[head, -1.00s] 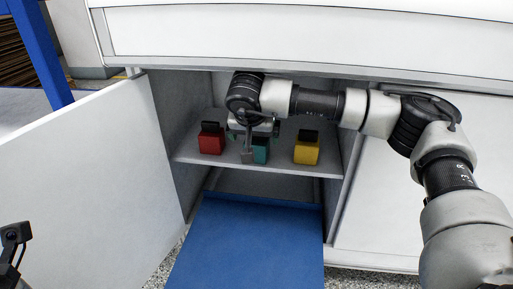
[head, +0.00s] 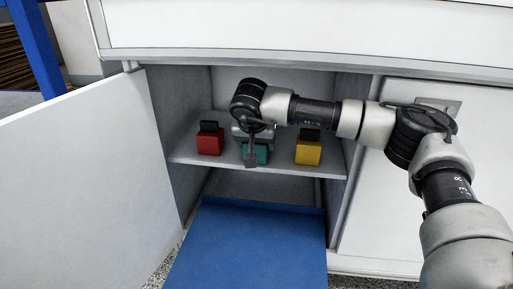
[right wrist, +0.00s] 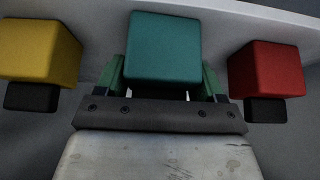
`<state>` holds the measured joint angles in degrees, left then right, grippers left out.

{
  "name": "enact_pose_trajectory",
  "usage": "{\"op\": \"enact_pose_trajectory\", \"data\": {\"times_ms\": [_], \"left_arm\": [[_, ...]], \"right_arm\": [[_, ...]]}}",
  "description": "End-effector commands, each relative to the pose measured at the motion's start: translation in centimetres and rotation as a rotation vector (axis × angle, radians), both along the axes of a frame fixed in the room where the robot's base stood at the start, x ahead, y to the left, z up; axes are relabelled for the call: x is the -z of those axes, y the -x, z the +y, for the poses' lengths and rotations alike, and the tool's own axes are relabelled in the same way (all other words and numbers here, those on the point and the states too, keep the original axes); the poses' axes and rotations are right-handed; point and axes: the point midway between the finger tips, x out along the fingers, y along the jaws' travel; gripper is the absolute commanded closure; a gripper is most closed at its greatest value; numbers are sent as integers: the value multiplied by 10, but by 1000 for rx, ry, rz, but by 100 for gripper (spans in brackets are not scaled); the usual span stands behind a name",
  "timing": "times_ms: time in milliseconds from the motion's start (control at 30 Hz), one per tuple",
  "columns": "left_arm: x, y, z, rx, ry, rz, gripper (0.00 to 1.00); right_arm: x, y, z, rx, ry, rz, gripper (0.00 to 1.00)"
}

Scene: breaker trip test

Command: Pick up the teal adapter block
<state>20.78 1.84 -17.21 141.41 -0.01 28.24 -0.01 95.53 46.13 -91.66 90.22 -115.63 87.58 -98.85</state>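The teal adapter block (head: 262,154) stands on the cabinet shelf between a red block and a yellow block. My right gripper (head: 253,148) is at it and hides part of it in the head view. In the right wrist view, the teal block (right wrist: 165,48) fills the space in front of the gripper (right wrist: 166,80). The fingers are apart, one on each side of the block's near part. My left gripper is not in view.
The red block (head: 210,142) and yellow block (head: 308,150) stand close on either side on the shelf (head: 220,163). The white door (head: 80,170) is open at left. A blue panel (head: 250,245) lies below the shelf. Cabinet walls and top edge surround the arm.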

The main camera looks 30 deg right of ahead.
Motion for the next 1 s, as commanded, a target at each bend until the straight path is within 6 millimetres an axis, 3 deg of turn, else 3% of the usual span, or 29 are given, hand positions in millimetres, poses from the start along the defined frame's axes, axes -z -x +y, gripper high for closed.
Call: {"op": "enact_pose_trajectory", "data": {"times_ms": [67, 400, 1000], "left_arm": [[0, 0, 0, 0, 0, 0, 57], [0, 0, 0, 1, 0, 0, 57], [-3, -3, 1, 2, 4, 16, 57]], "right_arm": [[0, 0, 0, 0, 0, 0, 47], [0, 0, 0, 0, -1, 1, 99], [-17, -1, 0, 0, 0, -5, 99]]}}
